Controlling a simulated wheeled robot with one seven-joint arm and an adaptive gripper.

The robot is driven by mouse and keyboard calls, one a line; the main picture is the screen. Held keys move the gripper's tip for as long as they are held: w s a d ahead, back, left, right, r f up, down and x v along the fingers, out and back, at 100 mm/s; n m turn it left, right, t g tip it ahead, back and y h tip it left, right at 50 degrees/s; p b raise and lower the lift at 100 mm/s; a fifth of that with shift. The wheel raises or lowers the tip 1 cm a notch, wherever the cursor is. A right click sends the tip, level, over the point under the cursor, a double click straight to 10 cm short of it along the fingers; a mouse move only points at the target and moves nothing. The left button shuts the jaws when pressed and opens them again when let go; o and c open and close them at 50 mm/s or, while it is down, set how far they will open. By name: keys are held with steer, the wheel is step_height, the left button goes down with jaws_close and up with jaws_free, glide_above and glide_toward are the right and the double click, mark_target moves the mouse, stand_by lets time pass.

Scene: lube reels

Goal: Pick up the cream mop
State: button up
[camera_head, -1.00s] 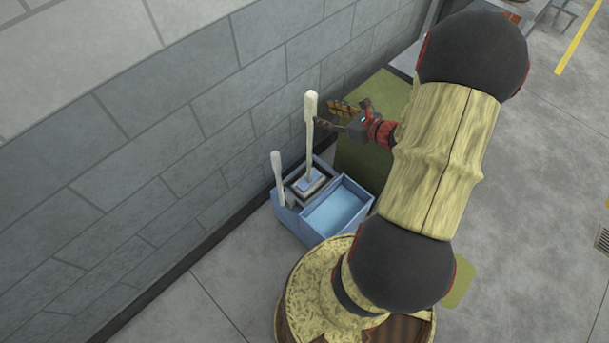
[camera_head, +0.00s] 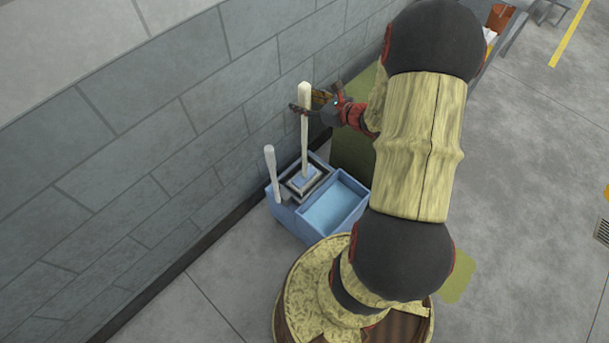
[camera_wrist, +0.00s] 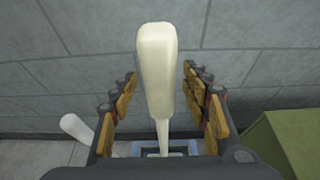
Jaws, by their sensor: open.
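The cream mop (camera_head: 304,130) stands upright in the blue mop bucket (camera_head: 335,212), its pale handle rising above the wringer. My gripper (camera_head: 302,107) is at the upper part of the handle, coming from the right. In the wrist view the mop handle (camera_wrist: 157,75) stands between the two open fingers of my gripper (camera_wrist: 160,100), with a gap visible on each side. The fingers are not closed on it. The mop's lower end is hidden in the bucket.
A shorter white handle (camera_head: 271,172) stands at the bucket's left side and also shows in the wrist view (camera_wrist: 76,127). A grey block wall (camera_head: 180,120) runs close behind. A green box (camera_head: 350,150) stands right of the bucket. Open floor lies to the right.

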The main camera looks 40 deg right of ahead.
steer(key=shift+c, duration=0.9)
jaws_close()
